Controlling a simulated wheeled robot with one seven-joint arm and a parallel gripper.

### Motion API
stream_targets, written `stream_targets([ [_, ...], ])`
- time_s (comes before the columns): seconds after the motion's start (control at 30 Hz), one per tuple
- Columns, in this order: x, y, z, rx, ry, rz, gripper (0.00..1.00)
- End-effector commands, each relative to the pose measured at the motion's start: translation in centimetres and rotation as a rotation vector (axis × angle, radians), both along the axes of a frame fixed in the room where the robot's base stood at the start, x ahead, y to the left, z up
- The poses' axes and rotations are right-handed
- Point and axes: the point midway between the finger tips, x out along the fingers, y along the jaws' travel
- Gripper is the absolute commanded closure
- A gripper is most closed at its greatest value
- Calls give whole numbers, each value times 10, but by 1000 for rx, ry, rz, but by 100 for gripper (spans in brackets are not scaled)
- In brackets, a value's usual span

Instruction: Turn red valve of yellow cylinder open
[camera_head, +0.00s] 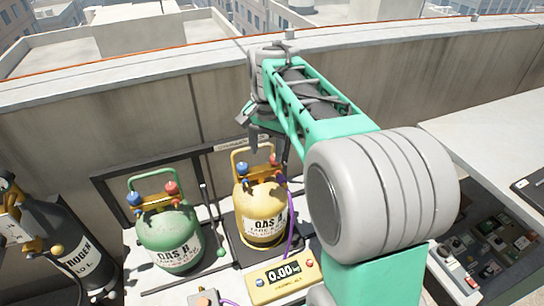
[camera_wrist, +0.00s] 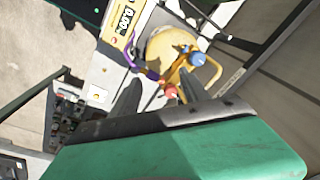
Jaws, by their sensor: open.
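The yellow cylinder (camera_head: 262,218) stands upright on a dark base on the white bench. Its red valve (camera_head: 274,159) is at the top right, and a blue valve (camera_head: 242,169) is at the top left. My gripper (camera_head: 263,143) is open and points down just above the cylinder's top. In the wrist view, the red valve (camera_wrist: 171,91) shows between the two dark fingers, nearer the right one, with the yellow cylinder (camera_wrist: 163,45) beyond. The blue valve (camera_wrist: 197,59) is beyond the right finger. I cannot tell whether a finger touches the red valve.
A green cylinder (camera_head: 172,240) with its own red and blue valves stands to the left. A yellow meter (camera_head: 283,280) reading 0.00 sits in front, with a purple hose beside it. A dark nitrogen cylinder (camera_head: 62,240) is far left. A concrete parapet (camera_head: 150,115) runs behind.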

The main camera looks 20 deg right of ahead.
Motion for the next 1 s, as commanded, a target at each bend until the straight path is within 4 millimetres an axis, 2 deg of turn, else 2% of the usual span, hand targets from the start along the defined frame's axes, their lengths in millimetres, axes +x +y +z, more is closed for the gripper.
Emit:
stream_targets([
  [0.03, 25, -15, -11, 13, 29, -119, 47],
  [0.1, 51, -33, -18, 28, 60, -276, 47],
  [0.2, 75, -52, -28, 39, 88, -441, 47],
  [0.3, 85, -62, -34, 43, 104, -528, 47],
  [0.47, 87, -65, -49, 44, 109, -555, 47],
  [0.73, 86, -66, -98, 43, 106, -554, 47],
  [0.83, 87, -66, -107, 44, 104, -554, 47],
  [1.0, 87, -66, -110, 44, 102, -553, 47],
])
